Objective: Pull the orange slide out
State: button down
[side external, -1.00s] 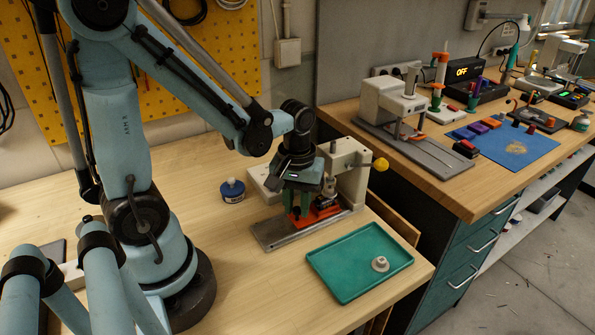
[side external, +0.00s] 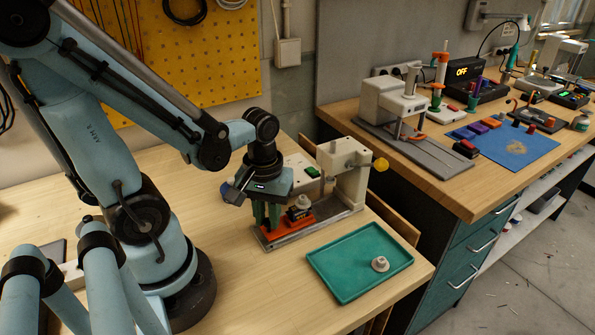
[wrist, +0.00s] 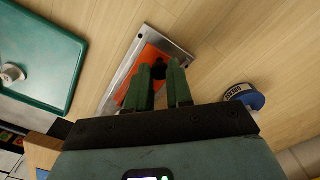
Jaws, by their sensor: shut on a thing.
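The orange slide (side external: 302,222) lies on the grey metal rail (side external: 330,222) of the small press (side external: 345,175). It sits at the rail's left end, clear of the press head. A pale round part on a dark seat (side external: 299,207) rides on it. My gripper (side external: 267,226) points down at the slide's left end, its green fingers shut on a black knob (wrist: 159,70). In the wrist view the orange slide (wrist: 146,58) shows beyond the fingers, which hide part of it. The press is out of the wrist view.
A green tray (side external: 335,287) with a grey round part (side external: 380,264) lies in front of the press. A blue round tin (wrist: 245,96) stands near the gripper in the wrist view.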

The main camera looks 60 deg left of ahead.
jog(key=shift+s, duration=0.85)
jog(key=c, duration=1)
grip_release()
jog(key=shift+w, duration=0.1)
jog(key=shift+r, duration=6)
jog(key=m+t, duration=0.4)
jog(key=m, duration=0.1)
send_over(288, 229)
jog(key=f, duration=0.2)
jog(key=w+m+t, duration=0.1)
jog(key=w+d+m+t, duration=0.2)
jog(key=w+m, duration=0.1)
jog(key=shift+w+d+r, duration=0.1)
jog(key=shift+d+r, duration=0.1)
jog(key=shift+r, duration=0.2)
